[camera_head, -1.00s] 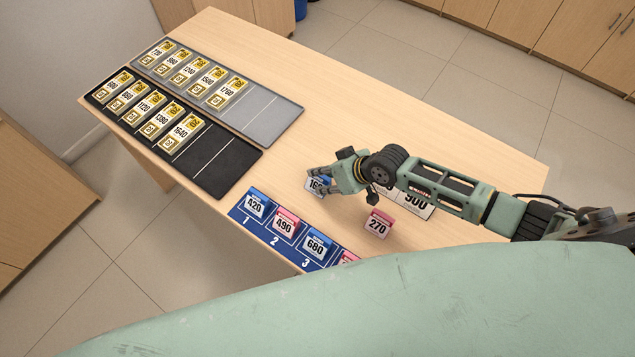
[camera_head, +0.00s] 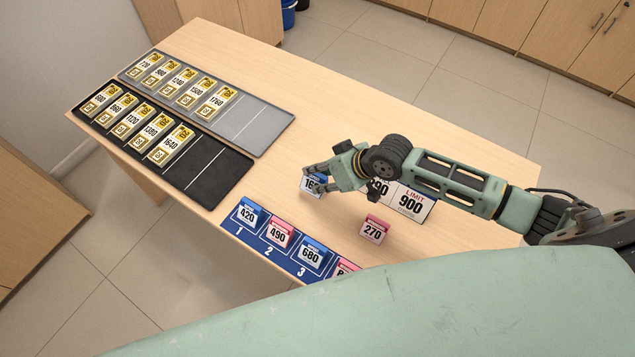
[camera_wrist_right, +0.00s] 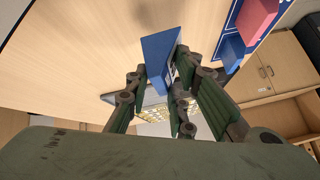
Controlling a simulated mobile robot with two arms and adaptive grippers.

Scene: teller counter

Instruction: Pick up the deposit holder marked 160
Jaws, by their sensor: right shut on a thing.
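The deposit holder marked 160 (camera_head: 311,187) is a small blue and white block with its number partly covered by a finger. My right gripper (camera_head: 317,180) is shut on it, just above or at the table; I cannot tell if it is clear of the surface. In the right wrist view the blue back of the holder (camera_wrist_right: 159,55) stands between the fingers of my right gripper (camera_wrist_right: 160,85). My left gripper is not in view.
A blue numbered mat (camera_head: 262,252) holds holders 420 (camera_head: 247,216), 490 (camera_head: 278,234), 680 (camera_head: 311,257) and a partly hidden pink one. Pink holder 270 (camera_head: 374,230) and a LIMIT 900 sign (camera_head: 411,203) stand nearby. Grey (camera_head: 262,126) and black (camera_head: 217,182) trays hold gold-banded packs.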

